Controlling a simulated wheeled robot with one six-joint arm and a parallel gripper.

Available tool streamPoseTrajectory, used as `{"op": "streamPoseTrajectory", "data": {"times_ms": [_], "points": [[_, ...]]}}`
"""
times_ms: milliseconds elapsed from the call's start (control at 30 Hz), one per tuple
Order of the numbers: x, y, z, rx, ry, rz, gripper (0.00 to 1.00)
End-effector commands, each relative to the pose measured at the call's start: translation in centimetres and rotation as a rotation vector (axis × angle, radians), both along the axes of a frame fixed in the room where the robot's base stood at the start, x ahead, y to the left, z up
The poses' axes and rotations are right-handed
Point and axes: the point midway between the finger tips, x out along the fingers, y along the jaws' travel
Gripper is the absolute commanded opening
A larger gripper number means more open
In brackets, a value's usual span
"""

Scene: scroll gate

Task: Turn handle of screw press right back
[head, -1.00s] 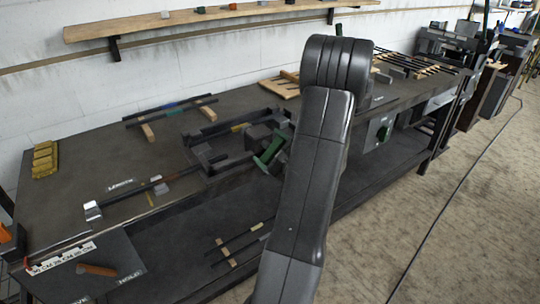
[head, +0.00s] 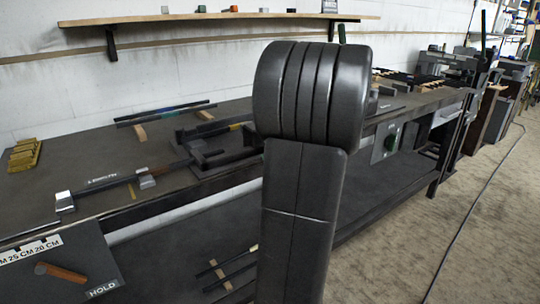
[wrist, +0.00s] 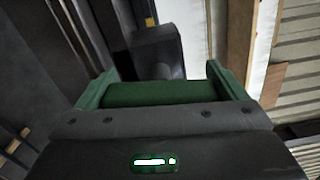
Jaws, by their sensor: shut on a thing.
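My gripper (wrist: 160,104) fills the lower part of the wrist view. A dark block (wrist: 155,52) stands just beyond the handle. In the head view, my arm hides the gripper and the handle. Part of a dark metal frame (head: 207,152) shows on the bench left of my arm; I cannot tell whether it belongs to the screw press.
The long dark bench (head: 95,165) runs along the wall under a wooden shelf (head: 215,17). A panel with a brown lever (head: 62,272) is at the lower left. Yellow blocks (head: 24,155) and rods lie on the bench. The floor (head: 490,220) at right is clear except for a cable.

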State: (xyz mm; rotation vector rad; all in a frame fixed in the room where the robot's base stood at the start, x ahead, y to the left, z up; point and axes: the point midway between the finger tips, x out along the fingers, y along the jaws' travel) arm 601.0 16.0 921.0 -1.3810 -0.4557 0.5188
Motion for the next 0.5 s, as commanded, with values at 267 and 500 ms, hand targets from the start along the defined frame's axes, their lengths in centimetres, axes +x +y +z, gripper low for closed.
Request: {"op": "streamPoseTrajectory", "data": {"times_ms": [267, 500], "points": [[0.24, -0.51, -0.16, -0.074, -0.05, -0.014, 0.69], [0.31, -0.64, 0.11, -0.088, -0.061, -0.017, 0.69]]}}
